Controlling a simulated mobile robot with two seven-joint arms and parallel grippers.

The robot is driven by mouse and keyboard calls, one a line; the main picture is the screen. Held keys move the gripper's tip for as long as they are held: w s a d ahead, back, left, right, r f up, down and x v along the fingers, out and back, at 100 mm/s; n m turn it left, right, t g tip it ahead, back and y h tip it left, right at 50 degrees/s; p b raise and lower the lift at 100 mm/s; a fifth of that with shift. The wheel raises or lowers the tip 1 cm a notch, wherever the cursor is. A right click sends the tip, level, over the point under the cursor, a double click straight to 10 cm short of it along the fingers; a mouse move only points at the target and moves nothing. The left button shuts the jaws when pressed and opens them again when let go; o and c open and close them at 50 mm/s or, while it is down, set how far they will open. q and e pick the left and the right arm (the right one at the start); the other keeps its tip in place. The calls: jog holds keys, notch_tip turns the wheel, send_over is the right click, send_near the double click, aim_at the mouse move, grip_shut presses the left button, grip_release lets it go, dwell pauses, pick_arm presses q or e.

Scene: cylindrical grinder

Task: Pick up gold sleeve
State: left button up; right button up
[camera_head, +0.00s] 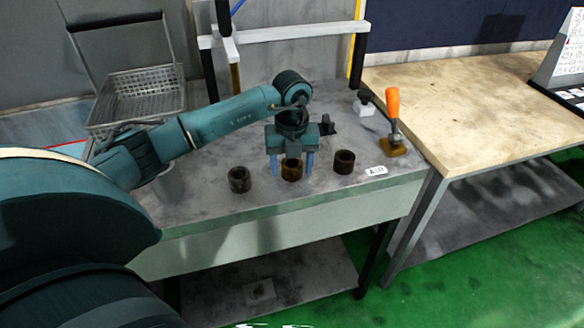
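The gold sleeve (291,171) is a short brownish-gold ring standing upright on the grey table, the middle one of three sleeves in a row. My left gripper (291,166) points down over it. Its two blue fingers are spread, one to the left and one to the right of the sleeve, with small gaps visible between them and its sides. The upper rim of the sleeve is close below the gripper body. My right gripper is out of view.
A dark sleeve (240,179) stands to the left and another dark sleeve (344,162) to the right. An orange-handled tool (393,115) and a white label (376,171) are farther right. A wire basket (137,97) is at the back left. A wooden table (470,105) adjoins on the right.

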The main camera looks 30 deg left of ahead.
pick_arm(q)
jog(key=c, duration=1.1)
jog(key=shift+r, duration=0.1)
